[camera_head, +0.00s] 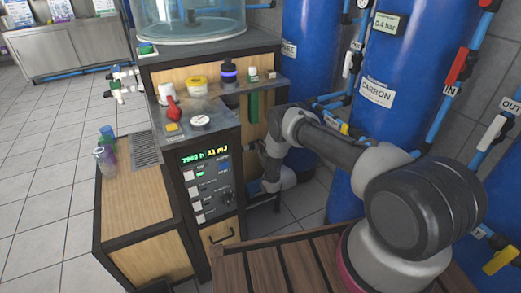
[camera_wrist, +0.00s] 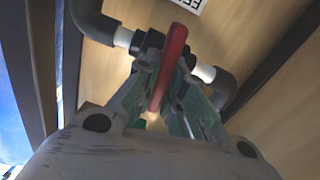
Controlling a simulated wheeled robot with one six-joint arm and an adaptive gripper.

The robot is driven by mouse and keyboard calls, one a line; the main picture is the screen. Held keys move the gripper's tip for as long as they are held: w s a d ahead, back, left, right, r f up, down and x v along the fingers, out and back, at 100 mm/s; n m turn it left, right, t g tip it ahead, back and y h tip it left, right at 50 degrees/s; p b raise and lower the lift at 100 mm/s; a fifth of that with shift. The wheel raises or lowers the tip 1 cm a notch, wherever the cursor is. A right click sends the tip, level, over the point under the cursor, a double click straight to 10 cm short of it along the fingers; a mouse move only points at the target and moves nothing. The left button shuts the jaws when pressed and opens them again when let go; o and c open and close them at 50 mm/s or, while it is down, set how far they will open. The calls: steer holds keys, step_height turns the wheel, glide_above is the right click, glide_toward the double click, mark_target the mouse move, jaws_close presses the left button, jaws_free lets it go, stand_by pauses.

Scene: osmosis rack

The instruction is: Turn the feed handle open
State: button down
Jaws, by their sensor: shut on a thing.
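The feed handle (camera_wrist: 171,58) is a red lever on a dark valve in the wrist view. My gripper (camera_wrist: 166,74) is shut on it, with one green-grey finger on each side. The valve joins dark pipe (camera_wrist: 95,20) by white collars, in front of a wooden panel. A white label (camera_wrist: 190,4) sits above the handle, cut by the top edge and upside down. In the camera_head view my arm reaches down beside the cabinet, and its fingers and the handle are hidden there.
The wooden cabinet (camera_head: 140,205) has a control panel (camera_head: 208,185) with a green display. Blue tanks (camera_head: 385,70) and blue pipes with valves stand behind and to the right of my arm. A slatted wooden top (camera_head: 290,270) lies in front. Tiled floor (camera_head: 45,190) is free at left.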

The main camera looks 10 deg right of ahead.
steer(key=n, duration=0.4)
steer(key=shift+a, duration=0.25)
steer(key=shift+s+a+f+n, duration=0.1)
steer(key=shift+f+n, duration=0.1)
steer(key=shift+n, duration=1.85)
steer(key=shift+a+f+n, duration=0.15)
steer(key=shift+f+n, duration=0.1)
steer(key=shift+n, duration=1.85)
steer(key=shift+s+a+f+n, duration=0.1)
steer(key=shift+f+n, duration=0.1)
steer(key=shift+n, duration=1.85)
steer(key=c, duration=1.5)
jaws_free()
